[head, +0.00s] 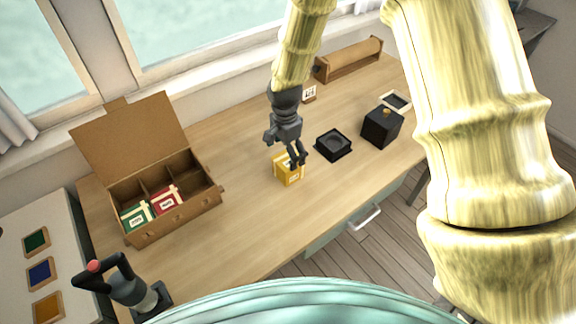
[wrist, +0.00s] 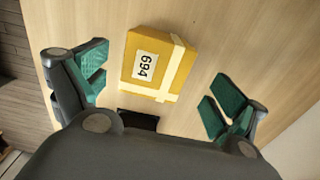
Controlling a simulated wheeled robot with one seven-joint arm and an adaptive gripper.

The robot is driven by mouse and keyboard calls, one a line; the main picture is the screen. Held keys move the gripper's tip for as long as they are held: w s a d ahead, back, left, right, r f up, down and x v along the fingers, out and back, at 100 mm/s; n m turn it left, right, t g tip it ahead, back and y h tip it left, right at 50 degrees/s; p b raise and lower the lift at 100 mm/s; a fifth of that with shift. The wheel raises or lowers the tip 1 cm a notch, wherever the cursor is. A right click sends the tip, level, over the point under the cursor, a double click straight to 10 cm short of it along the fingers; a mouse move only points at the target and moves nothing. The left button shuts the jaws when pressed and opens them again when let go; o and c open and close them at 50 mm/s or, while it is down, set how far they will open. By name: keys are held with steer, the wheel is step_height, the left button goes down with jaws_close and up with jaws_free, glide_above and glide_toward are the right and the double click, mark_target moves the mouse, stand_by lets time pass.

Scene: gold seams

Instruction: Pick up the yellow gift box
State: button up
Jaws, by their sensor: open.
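The yellow gift box (head: 287,174) stands on the wooden table near its middle, below my gripper (head: 296,158) in the head view. In the wrist view the yellow gift box (wrist: 146,68) shows a white label reading 694 and a pale ribbon along its edges. My gripper (wrist: 160,93) is open, with one green-padded finger on each side of the box and clear space between. The box lies a little ahead of the line between the fingertips. In the head view the fingers partly cover the box's top.
An open cardboard box (head: 178,222) with green and red gift boxes stands at left. A black square holder (head: 333,145) and a black box (head: 382,127) stand to the right. A cardboard roll holder (head: 350,60) is at the back. Table in front is clear.

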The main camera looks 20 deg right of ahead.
mark_target(288, 159)
steer(key=shift+s+d+f+p, duration=0.1)
steer(key=shift+d+f+p, duration=0.1)
steer(key=shift+f+p, duration=0.35)
steer(key=shift+d+f+p, duration=0.2)
steer(key=shift+f+p, duration=0.15)
steer(key=shift+f, duration=0.4)
steer(key=shift+f+p, duration=0.4)
steer(key=shift+f, duration=0.95)
steer(key=c, duration=1.3)
steer(key=shift+o, duration=0.2)
